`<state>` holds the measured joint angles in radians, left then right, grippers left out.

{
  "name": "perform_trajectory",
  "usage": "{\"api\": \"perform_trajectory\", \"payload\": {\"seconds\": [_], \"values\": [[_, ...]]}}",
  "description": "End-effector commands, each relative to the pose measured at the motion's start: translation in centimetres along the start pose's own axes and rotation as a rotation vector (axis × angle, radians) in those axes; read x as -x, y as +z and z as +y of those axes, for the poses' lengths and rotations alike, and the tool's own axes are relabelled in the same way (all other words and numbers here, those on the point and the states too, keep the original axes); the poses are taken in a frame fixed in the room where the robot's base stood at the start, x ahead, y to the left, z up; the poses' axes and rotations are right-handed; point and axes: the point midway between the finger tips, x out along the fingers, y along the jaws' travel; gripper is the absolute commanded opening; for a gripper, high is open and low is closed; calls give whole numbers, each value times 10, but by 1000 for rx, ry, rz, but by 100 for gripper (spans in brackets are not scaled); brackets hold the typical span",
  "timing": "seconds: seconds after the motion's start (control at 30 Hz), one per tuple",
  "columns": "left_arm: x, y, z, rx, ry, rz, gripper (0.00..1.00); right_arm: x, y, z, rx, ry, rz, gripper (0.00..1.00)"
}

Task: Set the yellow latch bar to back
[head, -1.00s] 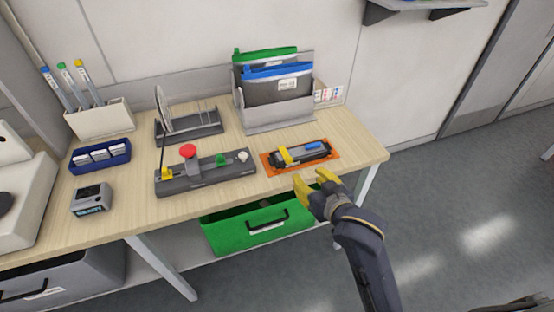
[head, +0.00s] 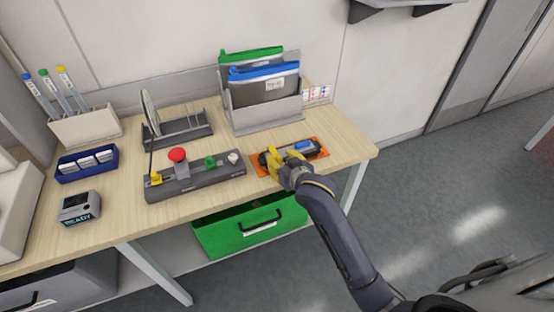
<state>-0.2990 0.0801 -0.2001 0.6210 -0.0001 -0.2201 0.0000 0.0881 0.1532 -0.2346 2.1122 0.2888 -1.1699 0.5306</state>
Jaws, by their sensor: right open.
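My left gripper is out of view.
Behind are a wire rack (head: 178,132) and a grey holder (head: 265,117) with folders. A green drawer (head: 240,234) is under the table. Bare wood lies right of the mat.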

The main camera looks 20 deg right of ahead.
Motion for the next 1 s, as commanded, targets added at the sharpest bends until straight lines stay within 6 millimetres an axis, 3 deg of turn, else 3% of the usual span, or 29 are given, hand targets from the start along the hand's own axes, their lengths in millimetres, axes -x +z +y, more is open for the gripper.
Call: {"api": "perform_trajectory", "payload": {"seconds": [0.4,0.73,1.0], "values": [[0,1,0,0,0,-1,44,-2,0,1,-1,2,1,39],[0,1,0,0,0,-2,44,-2,0,1,-1,1,1,1],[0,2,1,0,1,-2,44,-2,0,1,-1,1,-1,0]]}}
